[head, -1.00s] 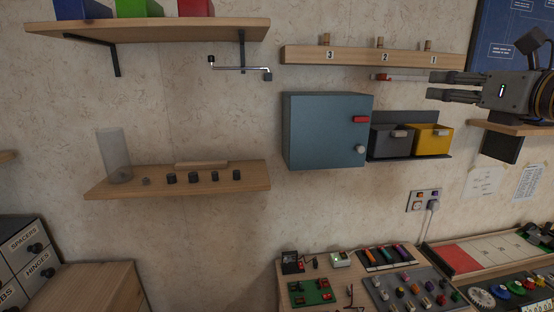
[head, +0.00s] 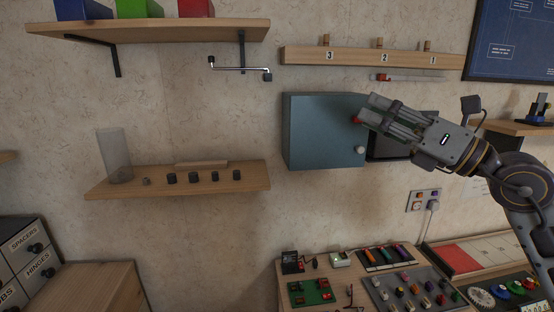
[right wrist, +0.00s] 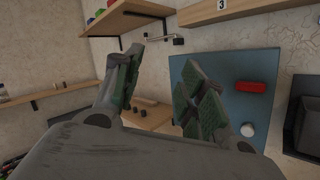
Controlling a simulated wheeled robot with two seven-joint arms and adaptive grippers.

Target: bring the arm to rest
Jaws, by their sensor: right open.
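My right gripper (head: 375,111) is in front of the right part of the blue-grey wall cabinet (head: 322,130), its fingers pointing left. In the right wrist view its two fingers (right wrist: 160,90) stand apart with nothing between them, so it is open and empty. The cabinet door is shut, with a red handle (right wrist: 250,87) and a round pale knob (right wrist: 247,130). In the head view the gripper partly covers the red handle. I cannot tell whether they touch. My left gripper is not in view.
A wooden shelf (head: 245,182) with several dark knobs and a clear cylinder is left of the cabinet. A peg rail (head: 300,55) runs above it. My right arm hides most of the bins beside the cabinet. A cluttered bench (head: 345,285) stands below.

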